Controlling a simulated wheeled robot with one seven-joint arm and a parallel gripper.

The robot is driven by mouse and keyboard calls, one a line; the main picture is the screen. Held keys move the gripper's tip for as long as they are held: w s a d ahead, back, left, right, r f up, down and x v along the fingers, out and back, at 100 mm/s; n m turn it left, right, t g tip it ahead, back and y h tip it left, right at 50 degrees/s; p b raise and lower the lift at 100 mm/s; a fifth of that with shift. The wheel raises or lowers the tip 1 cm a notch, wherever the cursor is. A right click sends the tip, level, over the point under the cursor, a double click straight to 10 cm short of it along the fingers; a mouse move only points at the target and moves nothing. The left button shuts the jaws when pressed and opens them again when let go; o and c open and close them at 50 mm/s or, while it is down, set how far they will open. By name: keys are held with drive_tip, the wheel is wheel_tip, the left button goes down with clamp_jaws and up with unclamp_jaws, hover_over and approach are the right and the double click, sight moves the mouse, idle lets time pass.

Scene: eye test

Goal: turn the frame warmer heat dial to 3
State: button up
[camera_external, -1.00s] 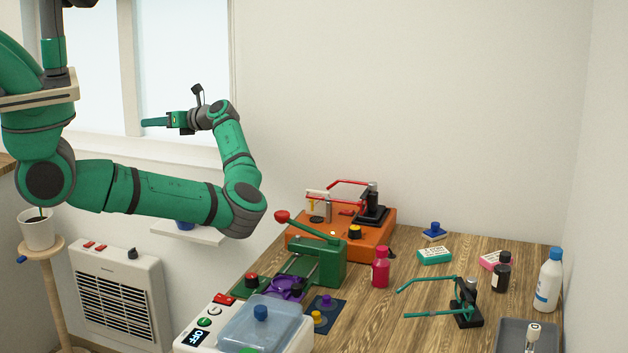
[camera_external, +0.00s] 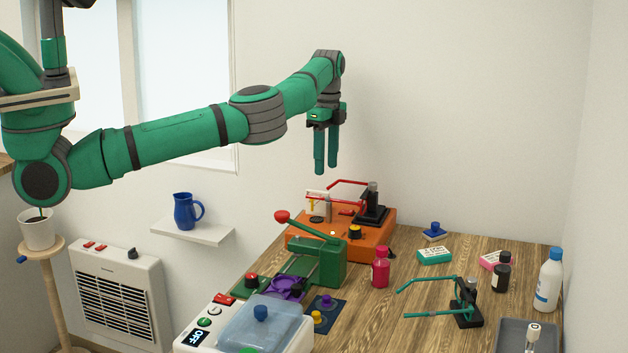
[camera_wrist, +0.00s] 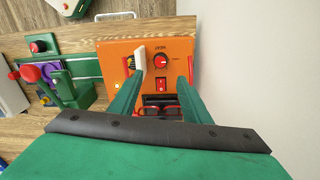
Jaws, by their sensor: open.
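The frame warmer (camera_external: 377,247) is an orange box at the back left of the worktable; it fills the middle of the wrist view (camera_wrist: 112,70). I cannot read the dial's setting. My gripper (camera_external: 327,168) points down above the warmer, clear of it. Its two green fingers are apart and empty; in the wrist view they (camera_wrist: 160,88) flank the switch, with the dial beyond.
Red glasses (camera_external: 349,183) and a black stand (camera_external: 373,203) rise from the warmer. A green press (camera_external: 322,262) with a red-knobbed lever stands in front. A pink bottle (camera_external: 380,268) is at the front right. The wall is close behind. Air around the gripper is free.

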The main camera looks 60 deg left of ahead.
sight(324, 206)
wheel_tip(324, 206, down, 10)
drive_tip(key=shift+s+f, duration=0.15)
idle(0.3)
drive_tip(key=c, duration=1.1)
